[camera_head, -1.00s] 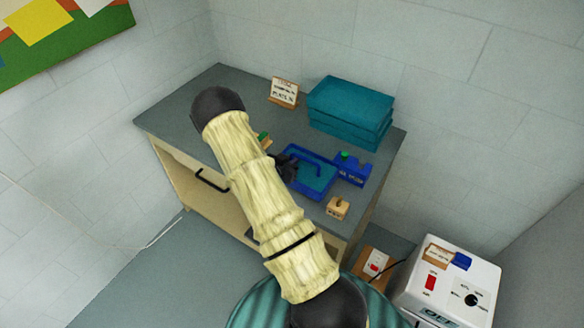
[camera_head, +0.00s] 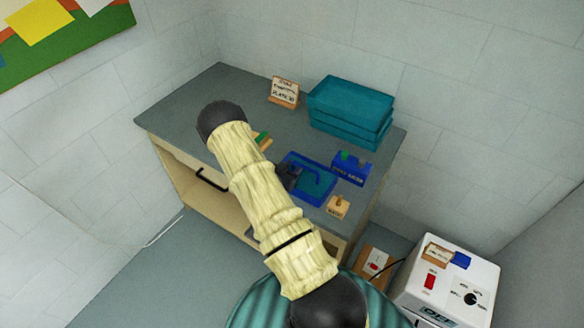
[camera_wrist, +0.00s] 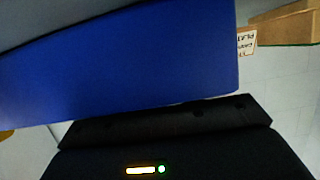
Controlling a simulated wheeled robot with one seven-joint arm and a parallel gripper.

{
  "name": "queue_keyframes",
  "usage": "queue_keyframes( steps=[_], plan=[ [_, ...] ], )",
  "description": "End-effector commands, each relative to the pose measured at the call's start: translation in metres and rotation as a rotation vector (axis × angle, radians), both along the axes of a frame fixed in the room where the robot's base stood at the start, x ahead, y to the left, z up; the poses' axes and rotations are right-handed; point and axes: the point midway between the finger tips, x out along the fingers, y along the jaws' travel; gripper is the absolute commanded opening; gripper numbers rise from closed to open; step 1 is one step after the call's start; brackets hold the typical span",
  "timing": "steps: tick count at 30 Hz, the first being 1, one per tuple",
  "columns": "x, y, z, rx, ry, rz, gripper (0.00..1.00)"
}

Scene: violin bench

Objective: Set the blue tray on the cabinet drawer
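The blue tray (camera_head: 319,203), with a teal inside and a raised blue handle, is at the front right of the grey cabinet top. In the wrist view its blue side (camera_wrist: 130,65) fills much of the picture, close above my dark gripper body. My gripper (camera_head: 289,177) is at the tray's left side and moves together with it, so it appears shut on it; the fingertips are hidden. I cannot tell whether the tray touches the top. The cabinet drawer (camera_head: 183,172) has a pale wood front with a black handle (camera_head: 212,181), partly behind my arm.
Stacked teal trays (camera_head: 350,100) and a sign card (camera_head: 284,91) stand at the back. A blue block with a green top (camera_head: 351,168) and a small wooden block (camera_head: 338,207) are right of the tray. A white device (camera_head: 450,285) stands lower right.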

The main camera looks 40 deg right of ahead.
Motion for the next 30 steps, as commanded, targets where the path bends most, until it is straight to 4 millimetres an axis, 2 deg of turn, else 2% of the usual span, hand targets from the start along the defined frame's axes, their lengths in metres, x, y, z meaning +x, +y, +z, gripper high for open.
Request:
queue_keyframes(
  steps=[8,11,24,30],
  plan=[
    [0.000,0.000,0.003,0.000,0.000,0.000,0.34],
    [-0.002,0.008,0.005,0.000,-0.001,0.002,0.34],
    [-0.032,0.079,0.032,0.001,0.000,0.004,0.34],
    [-0.042,0.101,0.042,0.000,-0.001,0.002,0.34]
  ],
)
